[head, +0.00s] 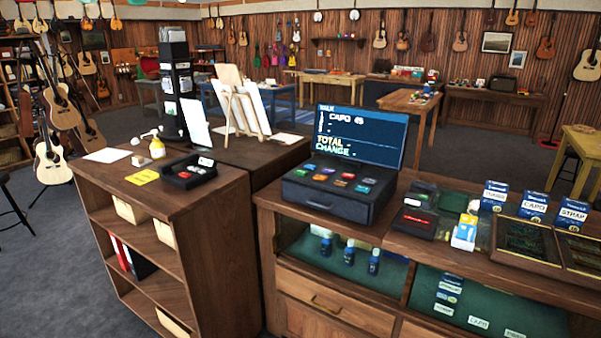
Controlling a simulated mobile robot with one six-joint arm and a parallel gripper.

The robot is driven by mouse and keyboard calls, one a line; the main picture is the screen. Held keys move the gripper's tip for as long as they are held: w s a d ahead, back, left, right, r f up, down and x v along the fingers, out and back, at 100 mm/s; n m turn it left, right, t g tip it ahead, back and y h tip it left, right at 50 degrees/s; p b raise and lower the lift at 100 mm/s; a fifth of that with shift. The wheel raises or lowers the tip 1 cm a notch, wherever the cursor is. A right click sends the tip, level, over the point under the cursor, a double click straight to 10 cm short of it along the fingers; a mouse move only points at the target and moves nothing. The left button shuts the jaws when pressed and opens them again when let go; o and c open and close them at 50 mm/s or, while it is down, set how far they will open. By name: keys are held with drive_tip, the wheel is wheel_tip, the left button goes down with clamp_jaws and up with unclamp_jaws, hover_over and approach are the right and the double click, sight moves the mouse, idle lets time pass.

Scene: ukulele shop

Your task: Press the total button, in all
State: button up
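A dark cash register (322,201) stands on the wooden counter in the middle of the head view. Its sloped top carries several coloured buttons (341,183) in rows, green, red, orange and blue among them. Their labels are too small to read, so I cannot tell which one is the total button. The register's screen (362,135) stands upright behind the buttons. It shows a line reading "CAPO" with a number, and the words "TOTAL" and "CHANGE" lower down; I see no clear amounts beside them. My gripper is not in this view.
Right of the register are a card terminal (415,222), small boxes and price cards (534,207). Display trays (526,244) lie farther right. On the left, a shelf unit (185,208) holds a black tray (188,173) and a yellow note. An easel (243,112) stands behind. Carpet is open at lower left.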

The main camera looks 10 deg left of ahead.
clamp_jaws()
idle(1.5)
